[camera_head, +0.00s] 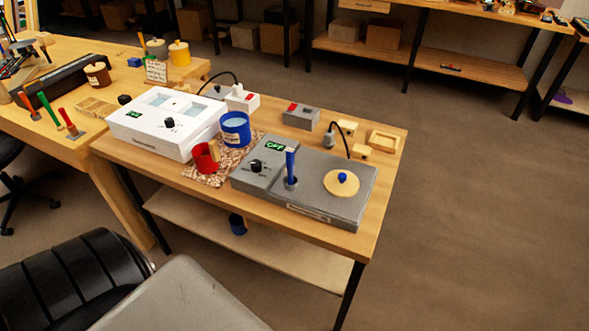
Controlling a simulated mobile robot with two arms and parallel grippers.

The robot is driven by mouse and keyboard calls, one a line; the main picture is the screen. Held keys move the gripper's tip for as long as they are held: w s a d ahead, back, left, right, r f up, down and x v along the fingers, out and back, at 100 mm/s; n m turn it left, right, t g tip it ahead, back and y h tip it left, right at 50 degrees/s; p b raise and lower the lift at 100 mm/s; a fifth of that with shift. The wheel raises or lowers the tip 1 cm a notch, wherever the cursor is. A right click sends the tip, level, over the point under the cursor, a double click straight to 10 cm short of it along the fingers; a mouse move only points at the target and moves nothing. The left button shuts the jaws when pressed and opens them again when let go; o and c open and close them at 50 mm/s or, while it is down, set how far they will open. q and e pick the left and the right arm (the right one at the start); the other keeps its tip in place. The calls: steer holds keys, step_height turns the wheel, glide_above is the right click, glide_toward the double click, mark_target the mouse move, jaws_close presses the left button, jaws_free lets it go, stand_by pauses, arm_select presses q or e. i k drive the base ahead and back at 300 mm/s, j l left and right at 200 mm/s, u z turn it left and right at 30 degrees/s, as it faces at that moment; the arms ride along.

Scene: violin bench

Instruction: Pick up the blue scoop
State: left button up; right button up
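An upright blue handle (291,163) stands in a hole in the top of the grey device (325,205) at the front right of the small wooden table. It looks like the blue scoop's handle, but its lower end is hidden in the hole, so I cannot tell its full shape. A small dark and blue object (238,226) is at the lower shelf, partly under the tabletop, too small to identify. Neither of my grippers is in view.
A blue cup (236,128) and a red cup (207,157) stand left of the grey device on a patterned mat (228,169). A round lid with a blue knob (342,182) sits right of the handle. Floor at right is clear.

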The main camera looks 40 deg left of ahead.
mark_target(290, 182)
steer(key=u, duration=1.6)
